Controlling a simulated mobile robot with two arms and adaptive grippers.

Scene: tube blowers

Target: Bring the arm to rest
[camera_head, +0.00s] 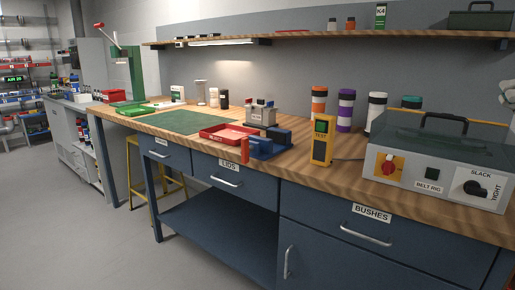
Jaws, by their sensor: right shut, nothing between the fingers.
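A pale grey and white part of my right gripper (508,92) shows at the far right edge, above the right end of the bench. The frame cuts most of it off. It is shut, and I see nothing held in it. It is apart from the grey belt rig box (432,162), which stands below it on the bench. My left gripper is not in view.
The wooden bench (340,186) carries a yellow tester (321,141), a red tray (222,133), a blue fixture (268,147), a green mat (180,122) and several coloured rolls at the back. A shelf (300,39) runs above. The floor in front is clear.

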